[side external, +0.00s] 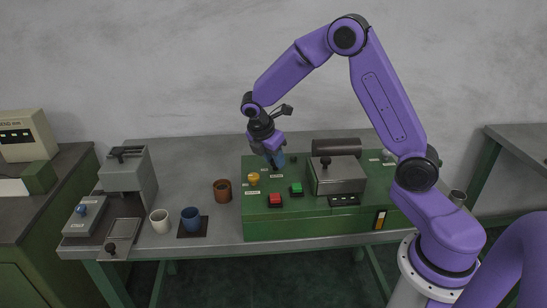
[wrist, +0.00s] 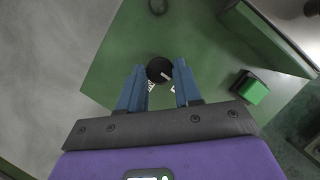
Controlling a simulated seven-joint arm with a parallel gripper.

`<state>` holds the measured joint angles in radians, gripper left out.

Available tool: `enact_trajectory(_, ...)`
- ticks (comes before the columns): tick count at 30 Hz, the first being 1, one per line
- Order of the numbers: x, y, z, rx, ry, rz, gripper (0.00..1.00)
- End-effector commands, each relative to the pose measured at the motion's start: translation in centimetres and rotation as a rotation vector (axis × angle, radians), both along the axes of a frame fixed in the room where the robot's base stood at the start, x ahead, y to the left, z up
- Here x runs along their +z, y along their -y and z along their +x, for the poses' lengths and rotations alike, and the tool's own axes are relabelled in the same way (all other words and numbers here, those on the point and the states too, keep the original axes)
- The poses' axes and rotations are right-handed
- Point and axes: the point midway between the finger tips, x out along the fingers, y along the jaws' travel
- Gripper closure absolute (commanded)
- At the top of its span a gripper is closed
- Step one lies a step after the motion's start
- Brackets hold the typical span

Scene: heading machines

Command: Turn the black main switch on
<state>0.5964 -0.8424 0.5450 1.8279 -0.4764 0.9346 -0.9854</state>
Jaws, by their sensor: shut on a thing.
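The black main switch (wrist: 158,68) is a round black knob with a white pointer mark, on the green machine panel (wrist: 115,65). In the wrist view it sits between the tips of my two blue fingers. My gripper (wrist: 158,84) is shut on it, pointing down at the panel. In the side view my gripper (side external: 276,164) is at the back left of the green machine (side external: 300,225), and its fingers hide most of the switch. Small white labels show beside the knob, partly covered by the fingers.
On the machine are a yellow knob (side external: 254,179), a red button (side external: 275,200), a green button (side external: 296,189) and a grey lidded box (side external: 338,176). A brown pot (side external: 222,190), a white cup (side external: 160,220) and a blue cup (side external: 190,218) stand to the left.

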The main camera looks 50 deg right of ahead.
Motion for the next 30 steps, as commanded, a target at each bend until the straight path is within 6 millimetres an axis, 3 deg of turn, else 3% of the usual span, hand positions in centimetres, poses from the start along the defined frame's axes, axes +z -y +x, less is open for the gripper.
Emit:
enact_trajectory(11, 0.02, -0.05, 0.24, -0.223, -0.001, 0.0, 0.97)
enact_trajectory(30, 0.06, 0.26, 0.67, -0.833, -0.001, -0.001, 0.97)
